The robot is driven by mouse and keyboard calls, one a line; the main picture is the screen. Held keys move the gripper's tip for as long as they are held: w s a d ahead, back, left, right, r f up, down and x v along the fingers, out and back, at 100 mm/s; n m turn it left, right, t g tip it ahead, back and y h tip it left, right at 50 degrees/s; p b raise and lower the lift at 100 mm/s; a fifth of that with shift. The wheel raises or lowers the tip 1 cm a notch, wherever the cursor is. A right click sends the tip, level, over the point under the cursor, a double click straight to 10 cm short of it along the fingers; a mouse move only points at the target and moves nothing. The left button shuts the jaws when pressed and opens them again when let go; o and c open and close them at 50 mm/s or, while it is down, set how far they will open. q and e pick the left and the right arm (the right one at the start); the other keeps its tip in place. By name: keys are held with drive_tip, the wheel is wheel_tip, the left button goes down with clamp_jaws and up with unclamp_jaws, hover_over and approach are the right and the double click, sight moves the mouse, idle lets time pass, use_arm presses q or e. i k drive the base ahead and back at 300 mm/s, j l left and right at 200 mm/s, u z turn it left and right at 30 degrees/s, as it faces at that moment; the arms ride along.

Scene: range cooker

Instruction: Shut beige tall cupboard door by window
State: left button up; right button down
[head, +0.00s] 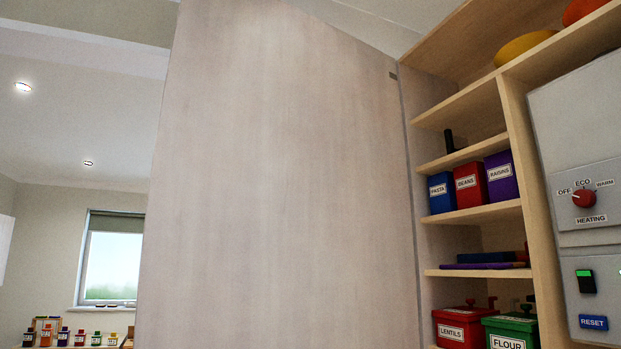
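The beige tall cupboard door (280,190) stands open and fills the middle of the head view. Its right edge meets the cupboard at the shelves, with a small dark fitting near the top of that edge. Its left edge reaches toward the window (112,262), which is further back on the left. The open cupboard's shelves (472,216) show to the right of the door. Neither of my grippers is in the head view.
The shelves hold blue, red and purple tins (470,185), flat items, and red (460,325) and green boxes below. A grey heating panel (580,200) with a red knob is at the right. Several small jars (80,338) stand at the lower left.

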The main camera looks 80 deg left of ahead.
sight(278, 216)
drive_tip(key=k+j, duration=0.15)
drive_tip(key=j, duration=0.2)
drive_tip(key=k+j+u, duration=0.15)
drive_tip(key=j, duration=0.15)
drive_tip(key=k+j, duration=0.15)
drive_tip(key=j, duration=0.2)
drive_tip(key=k+j+u, duration=0.1)
drive_tip(key=j, duration=0.25)
drive_tip(key=k+j+u, duration=0.1)
drive_tip(key=j, duration=0.3)
drive_tip(key=k+j, duration=0.2)
drive_tip(key=j, duration=0.15)
drive_tip(key=k+j+u, duration=0.1)
drive_tip(key=j, duration=0.65)
drive_tip(key=j+u, duration=0.1)
drive_tip(key=j, duration=0.65)
